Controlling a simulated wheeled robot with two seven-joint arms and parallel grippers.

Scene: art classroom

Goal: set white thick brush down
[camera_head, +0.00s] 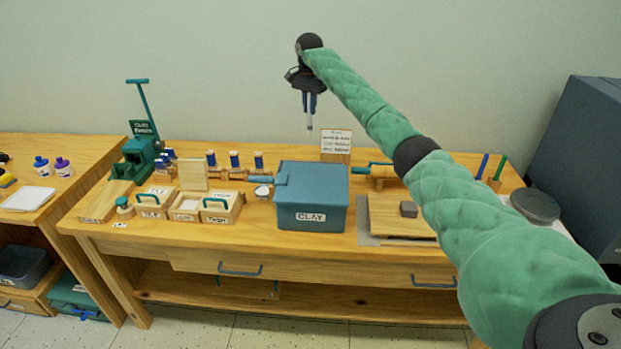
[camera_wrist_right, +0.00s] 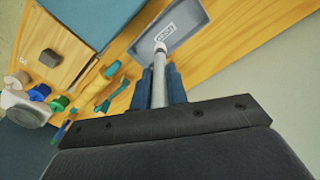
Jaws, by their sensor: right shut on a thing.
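My right gripper (camera_head: 309,102) is raised high above the back of the wooden table, against the wall. It is shut on the white thick brush (camera_head: 310,121), which hangs down and points at the table. In the right wrist view, the gripper's blue fingers (camera_wrist_right: 160,84) stand on both sides of the brush's pale shaft (camera_wrist_right: 159,72). The brush's far end appears in front of a grey tray (camera_wrist_right: 183,24) with a white label, but a gap in height cannot be judged there. My left gripper is not in view.
A blue clay box (camera_head: 312,195) stands below at mid-table, with a small sign (camera_head: 336,141) behind it. A wooden board (camera_head: 400,219) lies right. Tools lie along the back.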

